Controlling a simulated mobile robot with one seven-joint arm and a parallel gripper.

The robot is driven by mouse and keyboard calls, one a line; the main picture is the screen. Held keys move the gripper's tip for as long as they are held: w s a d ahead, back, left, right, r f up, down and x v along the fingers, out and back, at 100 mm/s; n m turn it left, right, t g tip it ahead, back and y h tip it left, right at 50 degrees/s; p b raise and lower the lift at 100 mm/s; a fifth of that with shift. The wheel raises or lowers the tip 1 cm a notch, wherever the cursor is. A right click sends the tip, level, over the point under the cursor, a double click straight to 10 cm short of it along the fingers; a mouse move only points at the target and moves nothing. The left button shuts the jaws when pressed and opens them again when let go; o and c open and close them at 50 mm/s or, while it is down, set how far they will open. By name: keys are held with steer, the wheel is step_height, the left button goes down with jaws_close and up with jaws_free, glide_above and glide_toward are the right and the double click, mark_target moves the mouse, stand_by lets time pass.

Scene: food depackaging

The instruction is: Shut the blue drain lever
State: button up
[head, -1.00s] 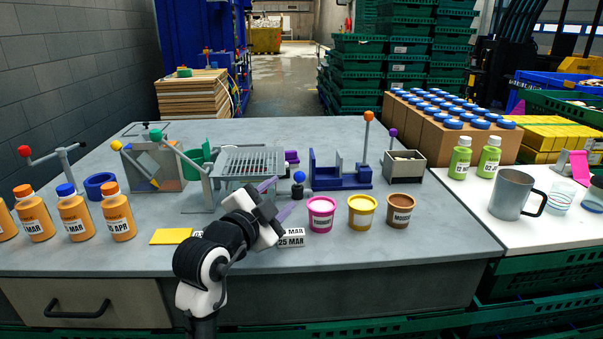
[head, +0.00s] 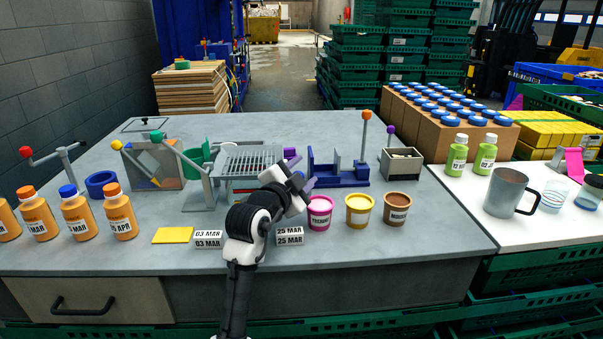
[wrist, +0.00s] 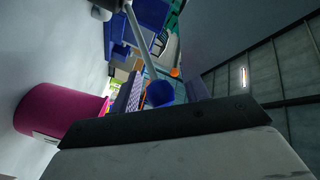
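The blue drain lever shows in the wrist view as a blue ball knob (wrist: 160,94) on a thin grey rod (wrist: 140,42). In the head view my gripper hides most of it. My gripper (head: 302,172) is in front of the grey rack, just behind the pink tub. Its purple fingers are apart, and in the wrist view the gripper (wrist: 160,88) has the knob in the gap between them. I cannot tell whether either finger touches the knob.
The pink tub (head: 319,214) stands close to my gripper, with yellow (head: 360,212) and brown (head: 397,209) tubs to its right. The grey wire rack (head: 248,160) is behind to the left. A blue fixture (head: 340,178) with an orange-knobbed lever is to the right.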

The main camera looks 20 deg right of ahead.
jaws_close()
steer(key=shift+r+p, duration=0.15)
steer(key=shift+p, duration=0.15)
steer(key=w+d+r+n+g+y+p, duration=0.2)
steer(key=w+r+g+y+p, duration=0.1)
steer(key=w+p, duration=0.5)
steer(key=shift+n+g+p, duration=0.4)
steer(key=shift+g+p, duration=0.2)
steer(key=shift+p, duration=0.05)
steer(key=shift+d, duration=0.1)
steer(key=shift+f, duration=0.15)
